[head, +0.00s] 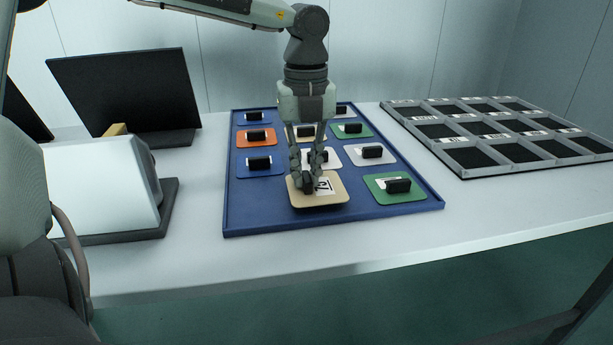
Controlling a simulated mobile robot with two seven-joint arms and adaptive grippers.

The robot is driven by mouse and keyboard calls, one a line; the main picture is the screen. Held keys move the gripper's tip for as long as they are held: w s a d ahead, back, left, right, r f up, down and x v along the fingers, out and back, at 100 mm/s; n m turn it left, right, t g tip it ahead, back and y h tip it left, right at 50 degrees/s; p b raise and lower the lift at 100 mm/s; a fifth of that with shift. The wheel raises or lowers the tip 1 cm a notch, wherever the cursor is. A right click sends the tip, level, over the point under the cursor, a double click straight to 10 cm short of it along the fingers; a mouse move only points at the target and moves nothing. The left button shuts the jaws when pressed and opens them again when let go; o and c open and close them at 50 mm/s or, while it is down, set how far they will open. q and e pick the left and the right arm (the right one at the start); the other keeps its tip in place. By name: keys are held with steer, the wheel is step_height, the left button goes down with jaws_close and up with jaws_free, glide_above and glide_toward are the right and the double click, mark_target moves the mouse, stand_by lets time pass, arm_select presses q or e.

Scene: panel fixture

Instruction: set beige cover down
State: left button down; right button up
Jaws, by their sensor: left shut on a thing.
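The beige cover (322,199) is a square plate with a black handle and a white printed label. It is at the front middle of the blue tray (232,219). My left gripper (308,184) points down over it and is shut on its handle. A dark shadow shows along the cover's front edge; I cannot tell for certain whether it touches the tray. My right gripper is not in view.
Other covers, including a green one (379,196), an orange one (243,137) and a blue one (247,168), lie on the tray. A grey compartment panel (456,171) is at right. A white box-shaped device (97,185) and a black screen (125,90) stand at left. The table front (330,255) is clear.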

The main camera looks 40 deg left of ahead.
arm_select(q)
steer(key=shift+f, duration=1)
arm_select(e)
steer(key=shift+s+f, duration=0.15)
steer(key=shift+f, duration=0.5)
arm_select(q)
steer(key=shift+f, duration=0.1)
steer(key=c, duration=1.5)
jaws_free()
steer(key=shift+c, duration=0.2)
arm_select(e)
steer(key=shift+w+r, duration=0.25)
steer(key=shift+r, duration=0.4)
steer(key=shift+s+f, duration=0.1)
